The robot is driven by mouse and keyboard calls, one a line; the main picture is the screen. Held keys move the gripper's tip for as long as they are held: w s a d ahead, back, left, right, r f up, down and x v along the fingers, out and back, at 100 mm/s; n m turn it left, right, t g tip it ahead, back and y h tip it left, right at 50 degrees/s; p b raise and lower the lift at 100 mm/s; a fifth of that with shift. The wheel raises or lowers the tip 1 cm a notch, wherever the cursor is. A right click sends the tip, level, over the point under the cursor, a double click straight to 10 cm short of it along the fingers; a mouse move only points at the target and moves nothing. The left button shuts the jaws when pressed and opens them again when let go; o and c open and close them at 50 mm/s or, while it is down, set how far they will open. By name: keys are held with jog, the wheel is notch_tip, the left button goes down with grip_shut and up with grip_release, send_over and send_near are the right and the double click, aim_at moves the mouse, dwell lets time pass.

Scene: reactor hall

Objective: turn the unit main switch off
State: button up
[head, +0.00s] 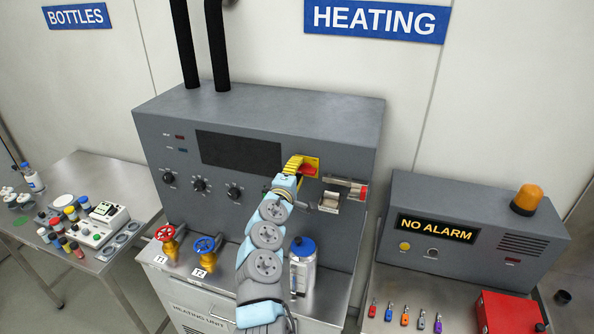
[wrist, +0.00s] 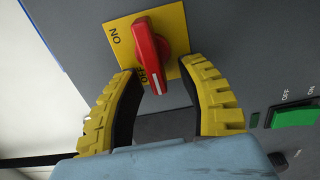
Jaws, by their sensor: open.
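The unit main switch is a red rotary handle (wrist: 152,55) on a yellow plate (wrist: 176,22) marked ON and OFF in the wrist view. The handle's white line points down at the OFF mark, which the handle partly covers. In the head view the red handle (head: 312,166) is partly hidden by my gripper. My gripper (head: 298,168) is open and empty in front of the plate. In the wrist view its yellow fingertips (wrist: 160,68) stand either side of the handle's lower end, with gaps showing. I cannot tell the depth between them.
A green rocker switch (wrist: 295,115) with OFF and ON marks sits right of the plate. A metal holder (head: 342,194) is close to my gripper's right. A blue-capped canister (head: 302,270) stands below, beside my arm. Red (head: 167,240) and blue (head: 206,252) valves are lower left.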

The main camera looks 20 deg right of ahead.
jog(key=shift+s, duration=0.15)
jog(key=shift+s+a, duration=0.15)
jog(key=v, duration=1.1)
jog(key=shift+a, duration=0.2)
jog(key=shift+s, duration=0.1)
dwell(0.4)
